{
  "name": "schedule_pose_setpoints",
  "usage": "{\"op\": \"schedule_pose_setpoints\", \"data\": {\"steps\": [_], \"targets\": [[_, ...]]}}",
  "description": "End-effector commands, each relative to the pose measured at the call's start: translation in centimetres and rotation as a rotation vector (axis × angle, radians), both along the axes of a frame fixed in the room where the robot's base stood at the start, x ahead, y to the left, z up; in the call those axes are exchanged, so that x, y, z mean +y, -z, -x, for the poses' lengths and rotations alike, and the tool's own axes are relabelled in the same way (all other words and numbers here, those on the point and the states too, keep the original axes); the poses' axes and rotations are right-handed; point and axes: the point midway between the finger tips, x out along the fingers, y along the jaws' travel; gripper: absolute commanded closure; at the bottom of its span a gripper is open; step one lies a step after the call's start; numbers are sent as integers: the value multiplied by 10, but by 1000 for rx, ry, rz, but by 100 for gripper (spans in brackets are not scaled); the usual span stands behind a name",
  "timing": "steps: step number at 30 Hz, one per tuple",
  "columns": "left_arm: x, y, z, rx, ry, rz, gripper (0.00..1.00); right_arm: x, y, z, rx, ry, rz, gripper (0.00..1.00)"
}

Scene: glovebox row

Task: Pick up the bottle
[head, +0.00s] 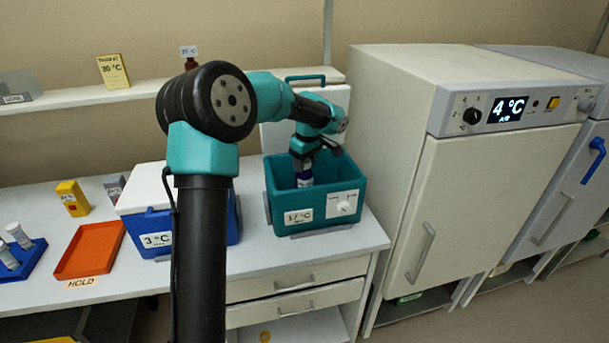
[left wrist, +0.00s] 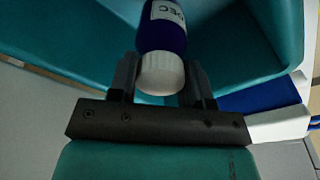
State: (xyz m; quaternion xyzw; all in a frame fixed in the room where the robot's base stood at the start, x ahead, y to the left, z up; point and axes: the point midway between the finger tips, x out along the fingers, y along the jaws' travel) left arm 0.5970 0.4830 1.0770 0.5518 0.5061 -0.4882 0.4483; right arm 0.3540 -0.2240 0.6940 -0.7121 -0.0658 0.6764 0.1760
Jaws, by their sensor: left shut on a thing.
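The bottle (head: 305,177) is dark blue with a white label and stands inside the teal box marked 37 °C (head: 283,198). In the left wrist view the bottle (left wrist: 163,35) shows its white ribbed cap and a label with the letters "DEC". My left gripper (head: 302,157) reaches down into the box from above. In the left wrist view the left gripper (left wrist: 161,80) has its fingers on both sides of the white cap, shut on it. The bottle's base is hidden by the box wall. My right gripper is not in view.
A blue cooler marked 3 °C (head: 158,241) stands left of the teal box, partly behind my arm. An orange tray (head: 90,250) and a blue rack with vials (head: 22,262) lie further left. A large 4 °C cabinet (head: 500,180) stands to the right.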

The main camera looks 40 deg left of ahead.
Motion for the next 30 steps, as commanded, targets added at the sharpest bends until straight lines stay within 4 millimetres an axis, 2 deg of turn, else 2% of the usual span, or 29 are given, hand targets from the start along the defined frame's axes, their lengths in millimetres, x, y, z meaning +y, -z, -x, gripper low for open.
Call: {"op": "schedule_pose_setpoints", "data": {"steps": [3,7,30], "targets": [[-1,-18,0,-2,1,0,97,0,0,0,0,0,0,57],[0,-27,0,-1,0,1,97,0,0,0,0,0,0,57],[-2,-32,0,0,5,0,97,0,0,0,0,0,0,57]]}}
